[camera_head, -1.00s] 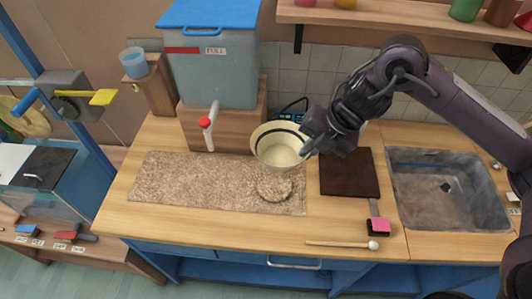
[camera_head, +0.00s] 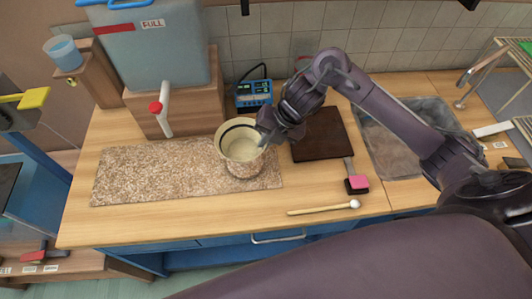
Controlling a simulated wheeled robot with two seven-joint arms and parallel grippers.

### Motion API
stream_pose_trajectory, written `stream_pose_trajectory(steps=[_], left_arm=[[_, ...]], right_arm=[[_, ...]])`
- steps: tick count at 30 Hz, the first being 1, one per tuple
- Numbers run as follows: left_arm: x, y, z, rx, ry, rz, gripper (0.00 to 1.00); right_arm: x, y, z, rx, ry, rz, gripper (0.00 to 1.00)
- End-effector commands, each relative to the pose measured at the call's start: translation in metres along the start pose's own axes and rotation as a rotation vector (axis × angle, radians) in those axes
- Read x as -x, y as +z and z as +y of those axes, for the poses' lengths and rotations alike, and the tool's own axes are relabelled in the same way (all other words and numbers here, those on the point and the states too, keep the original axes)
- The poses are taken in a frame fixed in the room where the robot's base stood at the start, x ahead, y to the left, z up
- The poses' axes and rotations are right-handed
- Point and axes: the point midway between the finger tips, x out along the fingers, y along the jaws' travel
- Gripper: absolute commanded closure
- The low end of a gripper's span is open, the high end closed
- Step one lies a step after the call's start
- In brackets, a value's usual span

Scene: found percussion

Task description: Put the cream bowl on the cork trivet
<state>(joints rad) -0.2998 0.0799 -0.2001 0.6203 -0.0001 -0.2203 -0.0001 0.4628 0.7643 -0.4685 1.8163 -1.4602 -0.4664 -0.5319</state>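The cream bowl (camera_head: 240,145) has a dark band inside its rim and is tilted a little, with its opening towards me. My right gripper (camera_head: 264,138) is at the bowl's right rim and appears shut on it; its fingertips are partly hidden. The round, speckled cork trivet (camera_head: 244,170) lies on the brown granular mat. The bowl is over the trivet and hides its back part. I cannot tell whether the bowl touches it. My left gripper is not in view.
The speckled mat (camera_head: 135,176) spreads left of the bowl. A tap (camera_head: 165,112) on a tank stands behind it. The counter's front strip is mostly clear.

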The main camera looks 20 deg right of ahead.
Motion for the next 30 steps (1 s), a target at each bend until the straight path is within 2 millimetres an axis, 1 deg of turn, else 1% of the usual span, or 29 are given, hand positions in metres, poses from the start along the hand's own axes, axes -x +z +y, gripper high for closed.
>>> stream_pose_trajectory(steps=[1,6,13,16,22,26,27,30], left_arm=[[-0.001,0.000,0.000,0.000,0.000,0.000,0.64],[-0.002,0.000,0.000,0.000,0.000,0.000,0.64],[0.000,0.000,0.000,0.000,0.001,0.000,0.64],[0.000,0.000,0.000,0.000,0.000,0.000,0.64],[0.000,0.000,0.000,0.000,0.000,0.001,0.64],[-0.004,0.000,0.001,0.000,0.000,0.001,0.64],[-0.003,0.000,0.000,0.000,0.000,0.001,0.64],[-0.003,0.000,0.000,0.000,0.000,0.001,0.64]], right_arm=[[-0.007,0.000,-0.003,-0.001,0.002,0.001,1.00],[-0.018,0.001,-0.007,0.000,0.003,-0.001,1.00],[-0.046,0.000,-0.020,0.000,0.001,0.000,1.00],[-0.050,0.001,-0.022,0.001,0.002,-0.003,1.00],[-0.050,0.001,-0.022,0.002,0.002,-0.003,1.00],[-0.054,0.001,-0.024,0.002,0.002,-0.003,1.00],[-0.053,0.001,-0.023,0.002,0.001,-0.003,0.94],[-0.052,0.001,-0.023,0.002,0.001,-0.002,0.81]])
